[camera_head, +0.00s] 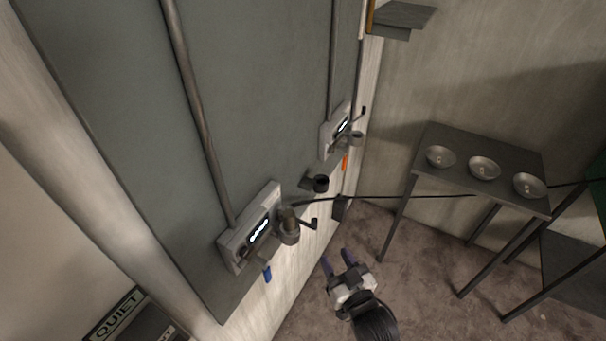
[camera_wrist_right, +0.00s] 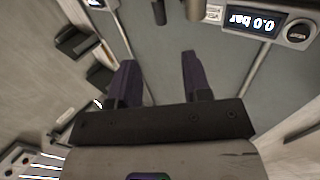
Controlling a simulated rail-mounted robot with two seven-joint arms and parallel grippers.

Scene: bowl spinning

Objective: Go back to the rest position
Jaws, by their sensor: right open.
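My right gripper (camera_head: 337,262) is low in the middle of the head view, open, with nothing between its fingers. Its two dark purple fingers also show in the right wrist view (camera_wrist_right: 158,78), apart and empty, pointing toward the grey wall panel (camera_head: 258,75). The gripper is in front of the panel's lower right side and appears clear of the fixtures. Three metal bowls, a left one (camera_head: 440,156), a middle one (camera_head: 484,168) and a right one (camera_head: 529,185), sit on a dark table (camera_head: 470,185) at the right. My left gripper is not in view.
Two wall units with lit displays, a near one (camera_head: 250,228) and a far one (camera_head: 335,131), carry pipes and small levers. A dark shelf (camera_head: 402,16) juts out at the top. A "QUIET" sign (camera_head: 116,314) is at lower left. Bare floor (camera_head: 410,275) lies right of the gripper.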

